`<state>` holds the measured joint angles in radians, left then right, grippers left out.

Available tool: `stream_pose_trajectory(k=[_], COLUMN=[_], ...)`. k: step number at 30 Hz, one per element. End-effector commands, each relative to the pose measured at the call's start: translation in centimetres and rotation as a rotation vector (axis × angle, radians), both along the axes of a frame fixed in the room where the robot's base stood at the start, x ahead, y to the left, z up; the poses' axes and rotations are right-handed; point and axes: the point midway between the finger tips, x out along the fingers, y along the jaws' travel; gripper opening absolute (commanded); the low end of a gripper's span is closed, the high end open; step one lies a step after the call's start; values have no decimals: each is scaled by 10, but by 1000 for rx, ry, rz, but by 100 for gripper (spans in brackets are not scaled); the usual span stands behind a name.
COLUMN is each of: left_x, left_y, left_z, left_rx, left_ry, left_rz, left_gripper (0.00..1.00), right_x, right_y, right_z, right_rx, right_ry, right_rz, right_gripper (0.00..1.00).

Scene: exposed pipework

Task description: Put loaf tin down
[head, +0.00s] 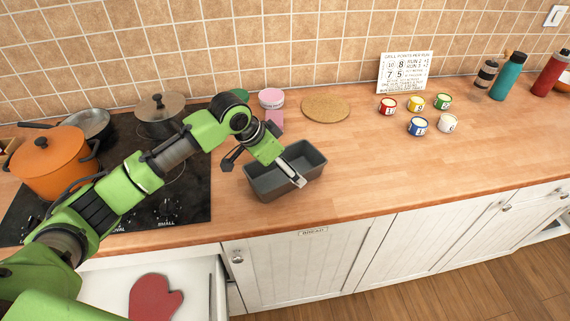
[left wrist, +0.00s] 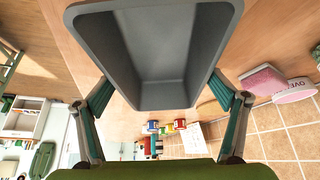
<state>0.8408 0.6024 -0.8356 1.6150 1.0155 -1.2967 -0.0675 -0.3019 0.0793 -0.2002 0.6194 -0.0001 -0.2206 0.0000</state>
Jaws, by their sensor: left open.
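The loaf tin (head: 312,160) is a dark grey rectangular pan, open side up. It appears to rest upright on the wooden counter just right of the hob. My left gripper (head: 264,170) is open over the tin's left part, and its arm hides some of the tin. In the left wrist view the tin (left wrist: 160,60) fills the upper middle. The open fingers of my left gripper (left wrist: 162,98) spread to either side of it; whether either one touches it I cannot tell. My right gripper is not in view.
The black hob (head: 190,205) holds an orange pot (head: 45,165) and other pans. A cork mat (head: 326,108), pink-and-white tub (head: 272,98), several small coloured tins (head: 418,126) and bottles (head: 509,78) stand farther back. The wooden counter (head: 370,170) right of the tin is clear.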

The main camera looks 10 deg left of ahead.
Motion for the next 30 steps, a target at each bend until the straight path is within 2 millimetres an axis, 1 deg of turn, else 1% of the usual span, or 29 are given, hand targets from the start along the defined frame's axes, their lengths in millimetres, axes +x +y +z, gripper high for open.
stream_pose_trajectory(k=[5, 12, 18, 21, 24, 30], left_x=[-6, -24, -36, -40, -42, -42], left_y=[8, 27, 38, 41, 42, 42], left_z=[19, 64, 93, 101, 105, 106], left_rx=[-1, 1, 0, -1, 1, 1], left_ry=[-6, -6, -3, -2, -1, -1], left_rz=[1, 2, 1, 0, 0, 0], left_gripper=[88, 88, 88, 88, 88, 88], right_x=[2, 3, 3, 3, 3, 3], right_y=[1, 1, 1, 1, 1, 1], right_z=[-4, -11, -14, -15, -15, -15], right_rx=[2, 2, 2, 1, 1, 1], right_ry=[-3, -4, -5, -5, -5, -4], right_rz=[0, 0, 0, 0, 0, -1], right_gripper=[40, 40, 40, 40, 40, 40])
